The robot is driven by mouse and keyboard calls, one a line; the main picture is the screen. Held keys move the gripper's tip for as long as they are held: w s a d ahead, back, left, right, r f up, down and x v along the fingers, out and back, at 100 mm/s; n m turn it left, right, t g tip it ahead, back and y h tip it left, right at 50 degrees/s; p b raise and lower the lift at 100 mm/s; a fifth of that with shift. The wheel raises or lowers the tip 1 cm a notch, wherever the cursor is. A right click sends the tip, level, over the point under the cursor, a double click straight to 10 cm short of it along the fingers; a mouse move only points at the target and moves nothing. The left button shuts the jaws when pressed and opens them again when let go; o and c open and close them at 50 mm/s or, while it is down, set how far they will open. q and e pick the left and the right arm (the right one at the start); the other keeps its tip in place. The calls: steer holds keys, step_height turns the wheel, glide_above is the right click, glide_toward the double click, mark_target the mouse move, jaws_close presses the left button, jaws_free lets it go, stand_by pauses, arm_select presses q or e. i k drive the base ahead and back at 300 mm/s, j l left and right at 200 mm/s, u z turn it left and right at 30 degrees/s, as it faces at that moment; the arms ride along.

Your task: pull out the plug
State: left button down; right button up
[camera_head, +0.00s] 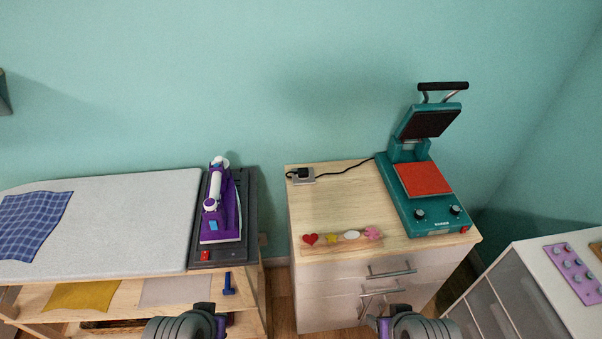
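A black plug (302,172) sits in a small grey socket block (303,181) at the back left of the wooden cabinet top. Its black cable (343,168) runs right to the teal heat press (408,190), whose upper plate is raised above a red pad. My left gripper (212,318) and my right gripper (388,322) are at the bottom edge, partly cut off, in front of the furniture and well away from the plug. Their fingers are not clear enough to tell open from shut.
The cabinet top (340,205) is clear around the plug. A strip with small shapes (342,240) lies at its front edge. Left stands an ironing table (120,215) with a purple iron (220,210). A white cabinet (550,285) is at right.

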mark_target(304, 172)
steer(key=i+l, duration=0.4)
steer(key=i, duration=0.15)
steer(key=u, duration=1.6)
